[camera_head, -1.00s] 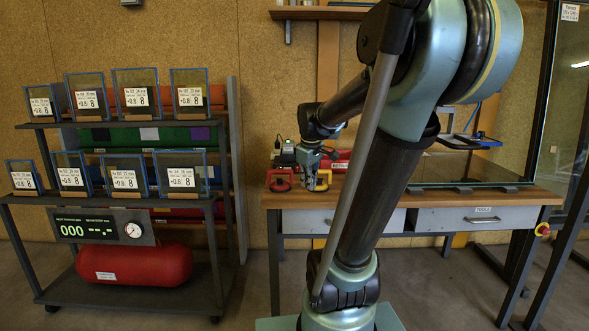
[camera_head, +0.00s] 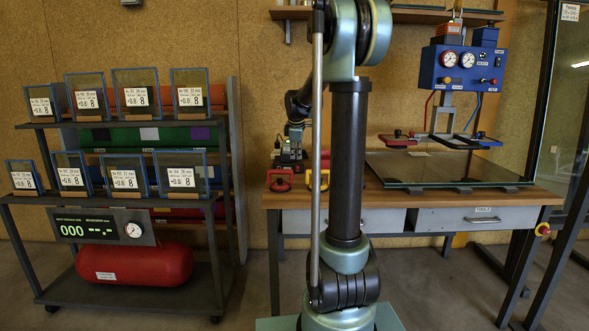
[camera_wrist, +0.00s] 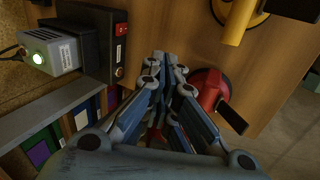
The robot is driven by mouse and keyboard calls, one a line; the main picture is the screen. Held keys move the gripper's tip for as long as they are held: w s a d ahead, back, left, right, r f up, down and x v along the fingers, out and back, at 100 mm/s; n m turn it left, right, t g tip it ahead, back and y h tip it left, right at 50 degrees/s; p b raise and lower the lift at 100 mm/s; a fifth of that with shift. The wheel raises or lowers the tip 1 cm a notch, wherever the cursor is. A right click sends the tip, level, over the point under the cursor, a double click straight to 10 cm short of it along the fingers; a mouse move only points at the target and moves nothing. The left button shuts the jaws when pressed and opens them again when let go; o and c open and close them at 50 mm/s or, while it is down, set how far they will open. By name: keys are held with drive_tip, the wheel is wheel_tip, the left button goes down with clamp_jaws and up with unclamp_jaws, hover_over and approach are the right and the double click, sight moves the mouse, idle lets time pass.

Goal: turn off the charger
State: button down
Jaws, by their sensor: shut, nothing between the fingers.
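The charger is a black box (camera_wrist: 95,42) at the upper left of the wrist view. A grey block with a lit green lamp (camera_wrist: 45,57) sits in it, with a cable at its left. In the head view my gripper (camera_head: 294,134) is over the bench's left end, partly hiding the charger (camera_head: 289,160).
A red-handled suction cup (camera_head: 280,180) and a yellow-handled one (camera_head: 318,180) are near the bench's front edge. The red cup (camera_wrist: 210,90) is close to my fingers in the wrist view. A glass sheet (camera_head: 450,170) lies on the bench (camera_head: 375,200) under a blue control box (camera_head: 462,68).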

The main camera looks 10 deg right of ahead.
sight(298, 169)
drive_tip(key=shift+w+f+n, duration=0.15)
drive_tip(key=shift+w+n, duration=0.25)
drive_tip(key=shift+w, duration=0.75)
drive_tip(key=shift+f, duration=0.1)
drive_tip(key=x, duration=0.9)
drive_tip(key=shift+w+f, duration=0.15)
drive_tip(key=shift+f, duration=0.1)
drive_tip(key=shift+w+d, duration=0.15)
drive_tip(key=shift+w, duration=0.95)
drive_tip(key=shift+w+d+r, duration=0.15)
drive_tip(key=shift+w, duration=0.75)
